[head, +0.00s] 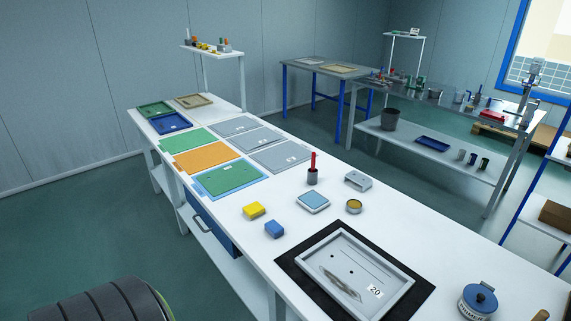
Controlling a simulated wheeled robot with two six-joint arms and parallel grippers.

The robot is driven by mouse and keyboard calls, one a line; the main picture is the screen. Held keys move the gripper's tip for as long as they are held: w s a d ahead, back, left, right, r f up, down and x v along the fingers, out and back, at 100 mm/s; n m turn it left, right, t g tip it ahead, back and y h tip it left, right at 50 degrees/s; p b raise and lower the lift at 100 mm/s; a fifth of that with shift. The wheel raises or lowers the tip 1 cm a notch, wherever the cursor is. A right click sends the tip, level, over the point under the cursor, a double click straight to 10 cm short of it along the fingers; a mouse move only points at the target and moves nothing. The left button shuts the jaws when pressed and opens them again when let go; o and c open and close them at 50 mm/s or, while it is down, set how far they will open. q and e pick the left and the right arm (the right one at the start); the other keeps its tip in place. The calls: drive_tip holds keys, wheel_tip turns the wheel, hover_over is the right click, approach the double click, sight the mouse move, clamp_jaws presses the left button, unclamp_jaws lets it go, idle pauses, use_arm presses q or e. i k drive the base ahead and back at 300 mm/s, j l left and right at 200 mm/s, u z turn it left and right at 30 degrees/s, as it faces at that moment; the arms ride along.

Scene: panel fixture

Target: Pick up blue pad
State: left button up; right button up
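A small blue pad (274,229), block-shaped, lies flat on the long white table, left of the black mat. A similar yellow pad (254,210) lies just behind it and to its left, with a small gap between them. The blue pad's top and near sides show, and nothing touches it. Neither of my grippers is in the head view.
A grey framed panel (392,284) marked 20 lies on a black mat (300,262). Behind the pads stand a square light-blue-topped dish (313,201), a round tin (354,206) and a cup with a red tool (312,177). A blue pot (478,300) stands front right.

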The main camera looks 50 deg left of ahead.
sight(275, 230)
drive_tip(key=u, duration=1.55)
